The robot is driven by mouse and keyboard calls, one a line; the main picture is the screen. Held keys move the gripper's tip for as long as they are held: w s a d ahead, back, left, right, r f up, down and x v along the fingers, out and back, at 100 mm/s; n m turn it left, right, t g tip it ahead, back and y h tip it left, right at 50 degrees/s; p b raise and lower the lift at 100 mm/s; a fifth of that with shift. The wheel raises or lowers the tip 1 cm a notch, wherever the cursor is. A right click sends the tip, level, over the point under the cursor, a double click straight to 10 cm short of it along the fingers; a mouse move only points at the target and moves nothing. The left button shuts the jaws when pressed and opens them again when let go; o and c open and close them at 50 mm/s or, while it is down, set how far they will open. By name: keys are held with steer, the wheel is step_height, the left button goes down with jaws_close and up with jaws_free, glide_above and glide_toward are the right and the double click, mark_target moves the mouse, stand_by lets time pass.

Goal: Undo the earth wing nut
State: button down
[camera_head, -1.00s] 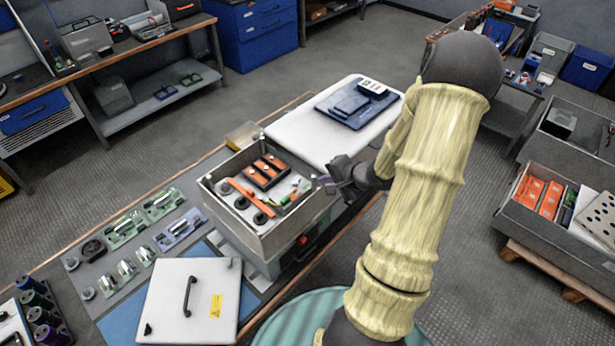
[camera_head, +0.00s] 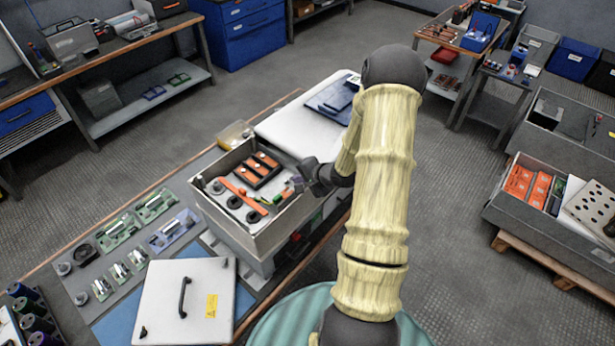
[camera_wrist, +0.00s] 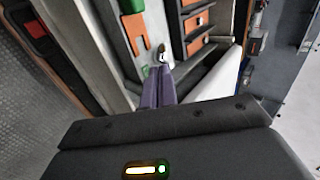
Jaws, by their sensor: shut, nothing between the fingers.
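The open grey box (camera_head: 262,232) stands on the bench, with orange bars (camera_head: 243,193) and black round posts inside. A small green-and-yellow part (camera_head: 274,198) lies near its right inner side. My gripper (camera_head: 297,184) is at the box's right inner edge. In the wrist view its two purple fingers (camera_wrist: 156,84) are together, with nothing seen between them. Just beyond their tips is a small shiny metal piece (camera_wrist: 162,56), which may be the earth wing nut. It is too small to tell its shape or whether the fingertips touch it.
The box's wall (camera_wrist: 72,42) runs close to the left of the fingers in the wrist view. A white lid with a black handle (camera_head: 187,305) lies in front of the box. A white panel (camera_head: 290,130) with a blue tray lies behind it. Green modules (camera_head: 118,228) lie left.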

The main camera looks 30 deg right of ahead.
steer(key=shift+w+f, duration=0.25)
steer(key=shift+a, duration=0.1)
steer(key=shift+r+p, duration=0.2)
steer(key=shift+p, duration=0.3)
steer(key=shift+w+d+p, duration=0.1)
steer(key=shift+d+p, duration=0.1)
steer(key=shift+p, duration=0.15)
steer(key=shift+w+d+f+p, duration=0.1)
steer(key=shift+w+d+p, duration=0.1)
steer(key=shift+p, duration=0.2)
steer(key=shift+a, duration=0.15)
steer(key=shift+s+a, duration=0.45)
steer(key=shift+a, duration=0.1)
